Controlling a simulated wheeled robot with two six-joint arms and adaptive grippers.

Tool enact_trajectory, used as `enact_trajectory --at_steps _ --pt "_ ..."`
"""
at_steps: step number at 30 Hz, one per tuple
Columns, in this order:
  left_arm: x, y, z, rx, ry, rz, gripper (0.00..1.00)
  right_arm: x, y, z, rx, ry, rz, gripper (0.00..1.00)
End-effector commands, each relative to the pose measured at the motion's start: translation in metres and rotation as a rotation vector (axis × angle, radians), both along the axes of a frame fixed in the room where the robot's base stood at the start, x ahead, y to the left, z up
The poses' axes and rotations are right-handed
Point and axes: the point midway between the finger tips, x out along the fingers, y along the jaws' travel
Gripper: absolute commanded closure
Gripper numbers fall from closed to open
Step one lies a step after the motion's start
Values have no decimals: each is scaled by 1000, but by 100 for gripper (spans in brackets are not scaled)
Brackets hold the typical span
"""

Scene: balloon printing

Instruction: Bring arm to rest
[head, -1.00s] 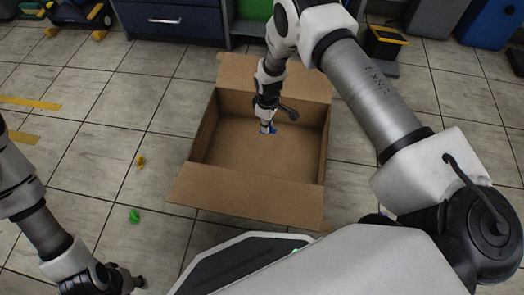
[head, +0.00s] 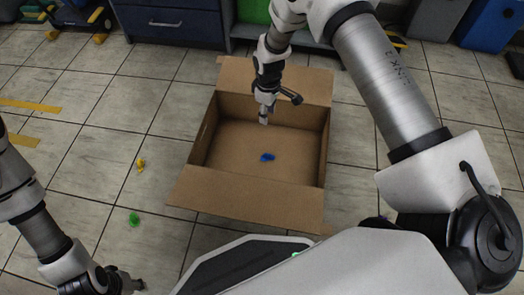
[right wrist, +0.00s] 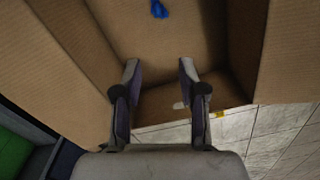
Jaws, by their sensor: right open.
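My right gripper (head: 264,117) hangs over the far part of the open cardboard box (head: 196,185). Its two fingers stand apart with nothing between them, as the right wrist view (right wrist: 160,75) shows. A blue balloon (head: 267,157) lies on the box floor, apart from the gripper. The balloon also shows at the top of the right wrist view (right wrist: 159,9). My left gripper (head: 138,284) is at the lower left of the head view, low in the picture and seen too small to tell its jaws.
A yellow balloon (head: 141,165) and a green balloon (head: 134,219) lie on the tiled floor left of the box. A dark blue cabinet (head: 172,22) stands behind. The box's flaps are spread outward. Floor left of the box is mostly clear.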

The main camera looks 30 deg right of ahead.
Motion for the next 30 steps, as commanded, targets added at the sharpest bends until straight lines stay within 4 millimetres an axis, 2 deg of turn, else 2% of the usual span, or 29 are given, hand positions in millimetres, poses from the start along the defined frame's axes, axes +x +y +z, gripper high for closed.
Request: enact_trajectory --at_steps 1,3,6,23,26,29,30 --pt "0 0 0 0 0 0 60 0 0 12 0 -2 0 59" --pt "0 0 0 0 0 0 60 1 0 25 1 -1 0 59" --pt "0 0 0 0 0 0 60 0 0 35 1 -1 -1 59" --pt "0 0 1 0 0 0 60 -1 -1 37 1 4 -1 59" --pt "0 0 8 0 0 0 60 -17 1 24 -1 49 3 59" --pt "0 0 15 0 0 0 60 -69 5 -1 2 164 8 59" --pt "0 0 18 0 0 0 60 -99 7 -12 4 216 9 59"
